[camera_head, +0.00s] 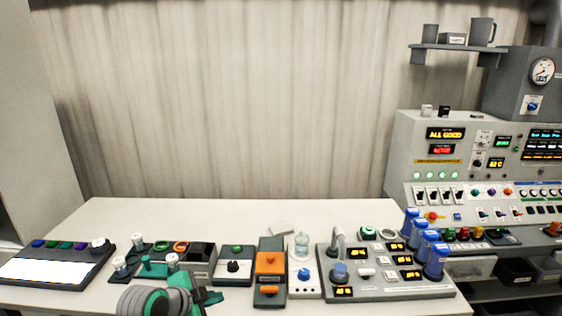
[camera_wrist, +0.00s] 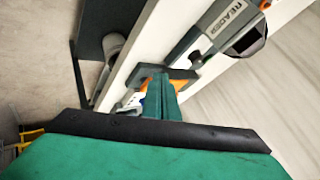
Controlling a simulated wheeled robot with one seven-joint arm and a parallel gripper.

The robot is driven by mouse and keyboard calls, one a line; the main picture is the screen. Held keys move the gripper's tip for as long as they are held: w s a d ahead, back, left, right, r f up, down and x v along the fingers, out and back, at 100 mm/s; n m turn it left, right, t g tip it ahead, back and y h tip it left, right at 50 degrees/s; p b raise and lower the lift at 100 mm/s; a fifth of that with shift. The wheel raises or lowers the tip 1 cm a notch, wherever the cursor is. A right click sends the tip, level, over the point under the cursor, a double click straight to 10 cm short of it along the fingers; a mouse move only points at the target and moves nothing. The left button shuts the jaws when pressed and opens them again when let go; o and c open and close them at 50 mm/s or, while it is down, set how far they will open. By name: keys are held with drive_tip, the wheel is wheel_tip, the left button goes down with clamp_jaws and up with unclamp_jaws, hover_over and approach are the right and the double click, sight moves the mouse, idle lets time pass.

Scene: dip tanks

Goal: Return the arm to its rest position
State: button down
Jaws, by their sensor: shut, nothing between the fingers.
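My arm shows at the bottom of the head view as a grey and teal rounded link. My gripper (camera_head: 206,298) is at its end, low over the front edge of the white bench (camera_head: 150,215), in front of the small devices. In the wrist view my gripper (camera_wrist: 160,92) has its teal fingers together with nothing seen held between them. Something orange shows just behind the fingers; I cannot tell what it is. The arm hides part of the bench edge.
A keypad panel (camera_head: 45,270) lies at the left. An orange-topped box (camera_head: 270,265) and a grey panel with displays (camera_head: 390,285) stand right of my gripper. Several blue containers (camera_head: 436,262) stand by the control console (camera_head: 430,155). The rear bench is clear.

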drive_tip(key=w+d+f+n+t+h, duration=0.1)
drive_tip(key=d+f+n+t, duration=0.2)
drive_tip(key=d, duration=0.5)
drive_tip(key=s+d+f+n+t+y, duration=0.2)
drive_tip(key=s+d+f+n+t, duration=0.1)
drive_tip(key=s+d+f+n, duration=0.8)
drive_tip(key=s+d+f+y, duration=0.2)
drive_tip(key=s+f, duration=0.3)
drive_tip(key=s, duration=0.4)
drive_tip(key=s+a+r, duration=0.1)
drive_tip(key=s+r, duration=0.2)
drive_tip(key=s, duration=0.9)
drive_tip(key=s+a+r+t, duration=0.1)
drive_tip(key=s+a+r, duration=0.1)
drive_tip(key=s, duration=1)
drive_tip(key=shift+s+a+r+y, duration=0.2)
drive_tip(key=shift+s+r+y, duration=0.2)
drive_tip(key=shift+r, duration=0.05)
